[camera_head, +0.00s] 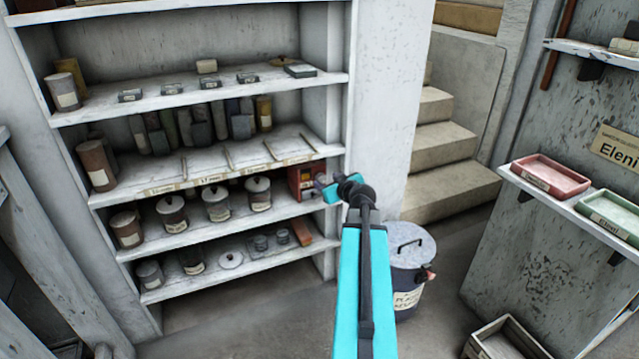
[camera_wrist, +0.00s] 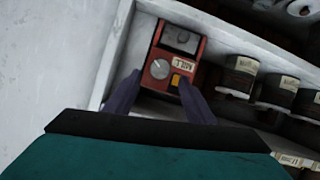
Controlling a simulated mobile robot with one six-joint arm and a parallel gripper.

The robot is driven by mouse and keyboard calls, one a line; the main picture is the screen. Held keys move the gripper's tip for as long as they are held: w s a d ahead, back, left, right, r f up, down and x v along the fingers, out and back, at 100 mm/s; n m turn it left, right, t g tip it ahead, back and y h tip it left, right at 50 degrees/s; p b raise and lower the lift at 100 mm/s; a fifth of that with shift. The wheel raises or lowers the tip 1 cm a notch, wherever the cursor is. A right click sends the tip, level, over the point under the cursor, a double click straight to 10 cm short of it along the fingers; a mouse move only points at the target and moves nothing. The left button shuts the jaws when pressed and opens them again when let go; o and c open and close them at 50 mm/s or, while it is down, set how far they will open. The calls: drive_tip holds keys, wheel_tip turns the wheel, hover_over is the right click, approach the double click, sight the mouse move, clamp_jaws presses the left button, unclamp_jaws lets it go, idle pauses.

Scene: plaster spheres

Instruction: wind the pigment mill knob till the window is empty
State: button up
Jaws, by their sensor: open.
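The pigment mill (camera_head: 301,181) is a red box at the right end of a shelf in the head view. In the wrist view the mill (camera_wrist: 183,47) shows a round grey knob (camera_wrist: 160,69), a dark window (camera_wrist: 181,38) above it, a white label and a yellow patch (camera_wrist: 178,80). I cannot tell what the window holds. My gripper (camera_head: 328,186) is in front of the mill. In the wrist view my gripper (camera_wrist: 160,88) is open, with its dark fingers on either side of the mill's lower front. Nothing is between the fingers, and the knob lies just beyond them.
Lidded jars (camera_head: 217,203) stand left of the mill on the same shelf. The white shelf upright (camera_head: 335,100) is close on the right. Trays (camera_head: 551,176) sit on a ledge at right.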

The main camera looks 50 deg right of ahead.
sight(322, 179)
drive_tip(key=shift+x, duration=2.9)
